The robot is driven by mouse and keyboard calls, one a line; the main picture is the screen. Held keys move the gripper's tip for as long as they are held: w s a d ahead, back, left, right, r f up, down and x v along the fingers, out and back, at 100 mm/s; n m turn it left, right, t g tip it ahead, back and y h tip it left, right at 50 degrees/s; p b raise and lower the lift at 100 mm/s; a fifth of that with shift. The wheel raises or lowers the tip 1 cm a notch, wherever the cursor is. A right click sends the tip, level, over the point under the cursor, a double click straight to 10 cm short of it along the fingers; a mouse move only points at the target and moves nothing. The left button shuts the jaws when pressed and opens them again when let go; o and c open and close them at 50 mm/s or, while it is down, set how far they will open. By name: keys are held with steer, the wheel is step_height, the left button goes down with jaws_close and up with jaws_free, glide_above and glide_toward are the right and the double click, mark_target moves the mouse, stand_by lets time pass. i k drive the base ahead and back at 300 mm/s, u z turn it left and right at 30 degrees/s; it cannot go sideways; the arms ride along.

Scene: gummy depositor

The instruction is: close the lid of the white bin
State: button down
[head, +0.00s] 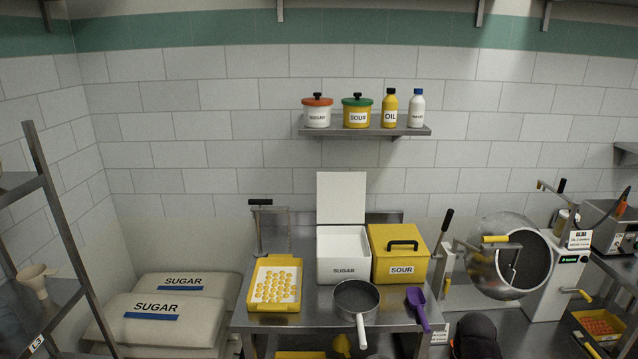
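The white bin (343,262), labelled SUGAR, stands on the steel table in the head view. Its white lid (341,198) is open and stands upright at the back of the bin. The inside of the bin looks white, and its bottom is hard to make out. My gripper is not in view. A dark rounded shape at the bottom edge, right of the table, may be part of my arm.
A yellow SOUR bin (400,258) with a black handle stands close on the right, lid shut. A pan (356,297) is in front, with a purple scoop (417,302) to its right. A yellow tray (274,305) lies left. A shelf (365,131) hangs above.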

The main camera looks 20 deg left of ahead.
mark_target(341, 195)
steer(key=k, duration=0.9)
steer(key=u, duration=0.75)
steer(key=i, duration=1.4)
steer(key=z, duration=0.55)
steer(key=i, duration=0.75)
steer(key=z, duration=0.2)
